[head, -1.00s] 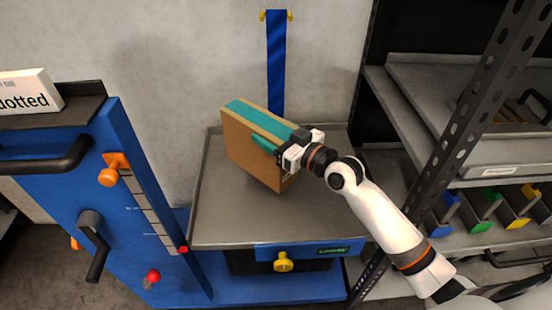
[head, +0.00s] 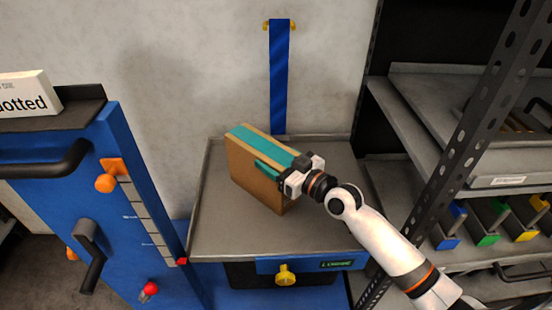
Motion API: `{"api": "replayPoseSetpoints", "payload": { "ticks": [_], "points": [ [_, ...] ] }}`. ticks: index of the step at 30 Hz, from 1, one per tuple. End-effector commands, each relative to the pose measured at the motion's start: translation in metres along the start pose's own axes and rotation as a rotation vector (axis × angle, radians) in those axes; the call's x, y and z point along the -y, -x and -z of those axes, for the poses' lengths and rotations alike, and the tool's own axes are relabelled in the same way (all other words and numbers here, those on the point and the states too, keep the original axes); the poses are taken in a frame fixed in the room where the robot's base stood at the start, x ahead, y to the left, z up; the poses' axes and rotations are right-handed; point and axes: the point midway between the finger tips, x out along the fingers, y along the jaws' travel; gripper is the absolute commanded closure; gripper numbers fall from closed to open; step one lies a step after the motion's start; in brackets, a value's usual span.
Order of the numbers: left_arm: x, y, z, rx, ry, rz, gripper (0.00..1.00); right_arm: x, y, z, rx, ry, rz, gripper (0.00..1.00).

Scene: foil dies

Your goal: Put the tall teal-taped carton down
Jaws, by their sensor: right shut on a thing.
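The tall brown carton (head: 252,178) with teal tape along its top stands upright over the grey metal tray top (head: 215,235) of the blue bench. My right gripper (head: 277,172) comes in from the right and is shut on the carton near its right end, with a teal finger along the front face. The carton's lower edge is at or very near the tray surface; I cannot tell whether it touches. My left gripper is not in view.
A blue cabinet with a black handle (head: 90,255) and an orange knob (head: 106,183) stands at left. A dark perforated rack post (head: 462,140) and shelves with coloured bins (head: 483,222) stand at right. A blue strap (head: 279,75) hangs behind. The tray's left and front parts are clear.

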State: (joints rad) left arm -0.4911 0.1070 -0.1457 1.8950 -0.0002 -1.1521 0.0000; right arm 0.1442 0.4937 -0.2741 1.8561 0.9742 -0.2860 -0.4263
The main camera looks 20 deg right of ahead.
Motion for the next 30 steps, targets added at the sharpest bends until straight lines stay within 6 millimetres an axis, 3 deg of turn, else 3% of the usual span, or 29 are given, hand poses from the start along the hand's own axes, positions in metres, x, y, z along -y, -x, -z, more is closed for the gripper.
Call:
{"api": "replayPoseSetpoints", "payload": {
  "ticks": [1, 5, 16, 23, 30],
  "points": [
    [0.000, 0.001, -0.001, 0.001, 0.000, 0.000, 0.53, 0.000, 0.000, 0.000, 0.000, 0.001, 0.000, 0.29],
    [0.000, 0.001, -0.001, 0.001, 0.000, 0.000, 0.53, 0.000, 0.000, 0.000, 0.000, 0.000, 0.000, 0.10],
    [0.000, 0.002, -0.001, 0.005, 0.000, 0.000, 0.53, 0.000, 0.000, -0.003, 0.001, 0.000, 0.000, 0.10],
    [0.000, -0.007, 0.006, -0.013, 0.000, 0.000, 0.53, 0.000, 0.044, 0.001, -0.005, 0.003, 0.000, 0.10],
    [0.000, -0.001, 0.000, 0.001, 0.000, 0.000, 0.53, -0.001, 0.095, 0.000, -0.006, 0.003, -0.003, 0.10]
  ]
}}
